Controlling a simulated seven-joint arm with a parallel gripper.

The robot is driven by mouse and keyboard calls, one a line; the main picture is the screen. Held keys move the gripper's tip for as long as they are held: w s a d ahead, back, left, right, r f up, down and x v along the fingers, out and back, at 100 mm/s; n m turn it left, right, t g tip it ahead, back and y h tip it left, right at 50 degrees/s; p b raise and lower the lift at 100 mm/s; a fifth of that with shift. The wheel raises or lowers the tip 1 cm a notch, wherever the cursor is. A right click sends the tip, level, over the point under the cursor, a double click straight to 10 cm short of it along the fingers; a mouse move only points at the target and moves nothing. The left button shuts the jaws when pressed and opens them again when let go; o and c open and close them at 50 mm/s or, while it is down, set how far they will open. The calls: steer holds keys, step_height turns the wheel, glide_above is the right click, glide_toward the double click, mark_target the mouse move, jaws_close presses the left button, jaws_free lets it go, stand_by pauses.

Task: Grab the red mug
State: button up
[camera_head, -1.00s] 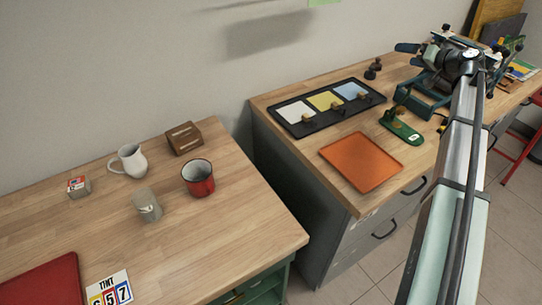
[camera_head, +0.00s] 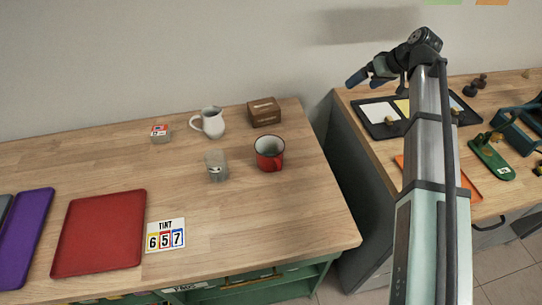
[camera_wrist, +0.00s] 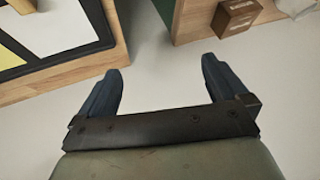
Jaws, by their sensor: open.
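The mug is not in the wrist view.
Near the mug are a white jug (camera_head: 210,122), a brown box (camera_head: 264,112), a grey canister (camera_head: 216,166) and a small box (camera_head: 160,133). A red tray (camera_head: 98,232) and a number card (camera_head: 165,236) lie nearer the front. An orange tray (camera_head: 470,185) lies on the right table.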

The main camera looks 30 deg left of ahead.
steer(key=s+a+f+n+g+h, duration=0.1)
steer(key=s+a+f+n+h, duration=0.15)
steer(key=s+a, duration=0.9)
steer(key=n+h, duration=0.3)
steer(key=h, duration=0.2)
glide_above(269, 153)
steer(key=s+d, duration=0.2)
steer(key=s, duration=0.1)
steer(key=shift+y, duration=0.25)
steer(key=shift+a+f, duration=0.15)
steer(key=shift+f, duration=6.3)
steer(key=c, duration=0.8)
steer(key=shift+r, duration=0.25)
steer(key=shift+r, duration=4.65)
